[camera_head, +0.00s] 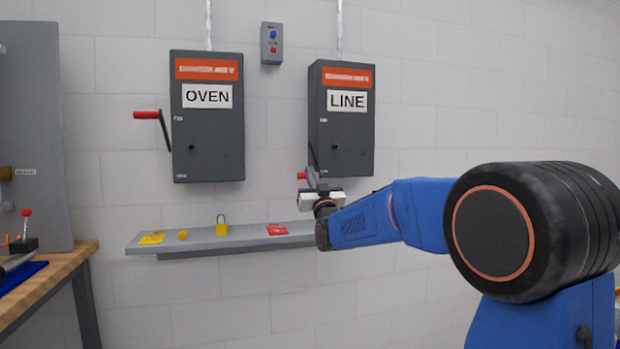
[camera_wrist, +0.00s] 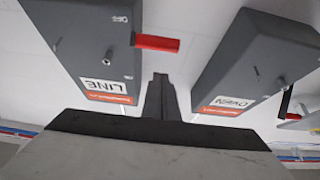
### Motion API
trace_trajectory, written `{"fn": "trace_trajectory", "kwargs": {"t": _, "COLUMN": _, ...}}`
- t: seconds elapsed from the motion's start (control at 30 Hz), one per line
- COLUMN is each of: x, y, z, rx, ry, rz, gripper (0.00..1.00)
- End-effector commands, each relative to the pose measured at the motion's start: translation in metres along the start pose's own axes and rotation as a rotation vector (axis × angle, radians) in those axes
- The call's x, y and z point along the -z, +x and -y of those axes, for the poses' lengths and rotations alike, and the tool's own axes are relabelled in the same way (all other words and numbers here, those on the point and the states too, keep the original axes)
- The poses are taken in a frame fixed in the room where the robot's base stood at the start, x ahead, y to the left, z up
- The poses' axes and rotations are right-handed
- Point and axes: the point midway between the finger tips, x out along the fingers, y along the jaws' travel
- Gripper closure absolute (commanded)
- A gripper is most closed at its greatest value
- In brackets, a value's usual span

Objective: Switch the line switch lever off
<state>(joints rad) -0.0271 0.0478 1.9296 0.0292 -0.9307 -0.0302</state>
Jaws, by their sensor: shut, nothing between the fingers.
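The LINE switch box (camera_head: 341,125) is dark grey on the wall, with its lever on its left side. The lever's red grip (camera_head: 302,176) sits low, below the upper end of its dark arm, towards the box's lower end. My gripper (camera_head: 314,182) is beside the box's lower left, close to the grip and partly covering the lever. In the wrist view, which is upside down, my shut, empty fingers (camera_wrist: 160,80) point towards the red grip (camera_wrist: 157,43), with a visible gap between them. The OFF mark (camera_wrist: 120,18) shows on the LINE box.
The OVEN box (camera_head: 207,130) hangs to the left, its red-gripped lever (camera_head: 146,115) raised. A shelf (camera_head: 205,241) below holds a yellow padlock (camera_head: 221,228) and tags. A small button box (camera_head: 272,44) is above. A wooden bench (camera_head: 60,276) stands left.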

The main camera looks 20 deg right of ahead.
Motion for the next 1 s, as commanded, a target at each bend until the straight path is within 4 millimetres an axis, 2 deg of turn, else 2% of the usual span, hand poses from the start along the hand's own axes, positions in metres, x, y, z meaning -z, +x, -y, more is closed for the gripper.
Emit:
{"fn": "trace_trajectory", "kwargs": {"t": 0.03, "x": -0.009, "y": -0.007, "z": 0.000, "rx": 0.000, "ry": 0.000, "rz": 0.005, "gripper": 1.00}}
{"fn": "trace_trajectory", "kwargs": {"t": 0.3, "x": -0.037, "y": -0.041, "z": 0.000, "rx": 0.000, "ry": 0.000, "rz": 0.001, "gripper": 1.00}}
{"fn": "trace_trajectory", "kwargs": {"t": 0.5, "x": -0.052, "y": -0.059, "z": 0.000, "rx": 0.000, "ry": 0.000, "rz": -0.001, "gripper": 1.00}}
{"fn": "trace_trajectory", "kwargs": {"t": 1.0, "x": -0.056, "y": -0.066, "z": 0.000, "rx": 0.000, "ry": 0.000, "rz": -0.003, "gripper": 1.00}}
